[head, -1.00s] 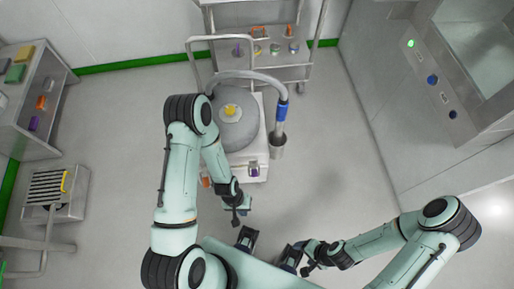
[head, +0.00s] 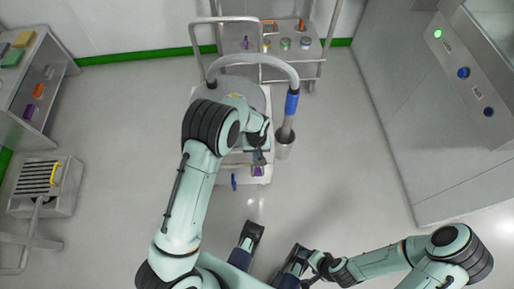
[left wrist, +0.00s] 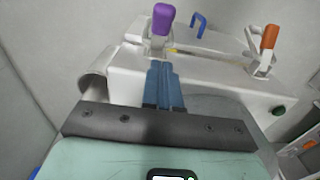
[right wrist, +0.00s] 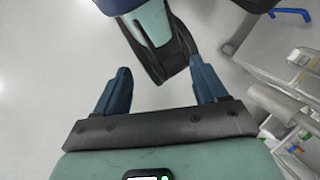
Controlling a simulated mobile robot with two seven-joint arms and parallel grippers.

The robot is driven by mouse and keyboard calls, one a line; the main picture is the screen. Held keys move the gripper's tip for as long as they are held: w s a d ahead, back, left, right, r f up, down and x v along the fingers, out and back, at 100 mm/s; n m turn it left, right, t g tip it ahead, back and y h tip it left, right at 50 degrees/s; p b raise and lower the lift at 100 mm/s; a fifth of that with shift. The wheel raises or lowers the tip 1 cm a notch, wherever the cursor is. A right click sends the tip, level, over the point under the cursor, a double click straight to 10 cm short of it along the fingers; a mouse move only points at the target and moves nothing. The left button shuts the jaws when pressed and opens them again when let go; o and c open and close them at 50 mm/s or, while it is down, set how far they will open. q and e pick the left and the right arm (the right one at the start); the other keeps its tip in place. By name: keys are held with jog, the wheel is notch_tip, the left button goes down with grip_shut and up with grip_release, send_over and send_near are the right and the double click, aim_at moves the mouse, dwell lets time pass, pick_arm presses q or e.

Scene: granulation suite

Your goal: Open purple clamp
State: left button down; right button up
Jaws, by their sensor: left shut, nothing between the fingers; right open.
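The purple clamp (left wrist: 162,20) stands upright on a metal bracket at the edge of the pale machine (left wrist: 118,72), in the left wrist view. In the head view the purple clamp (head: 257,171) shows just below my left gripper (head: 258,160). The left gripper's blue fingers (left wrist: 162,66) are shut together and empty, pointing at the clamp's base; whether they touch it I cannot tell. My right gripper (right wrist: 160,80) is open and empty over the floor, away from the machine.
An orange-handled clamp (left wrist: 270,38) and a blue handle (left wrist: 199,24) are on the same machine. A hose with a blue collar (head: 291,102) drops into a metal cup (head: 284,146) to the right. Shelves (head: 36,92) stand at left. The floor at right is clear.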

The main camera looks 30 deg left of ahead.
pick_arm(q)
send_over(257, 169)
jog(key=f, duration=0.4)
jog(key=shift+w+a+f+b, duration=0.1)
jog(key=shift+w+a+b, duration=0.2)
jog(key=shift+w, duration=0.1)
jog(key=shift+s+d+f, duration=0.25)
jog(key=shift+s+f, duration=0.15)
jog(key=shift+f, duration=0.1)
pick_arm(e)
jog(key=shift+w+d+f+t, duration=0.3)
jog(key=shift+w+d+f, duration=0.1)
jog(key=shift+w+f, duration=0.35)
pick_arm(q)
jog(key=shift+w, duration=0.1)
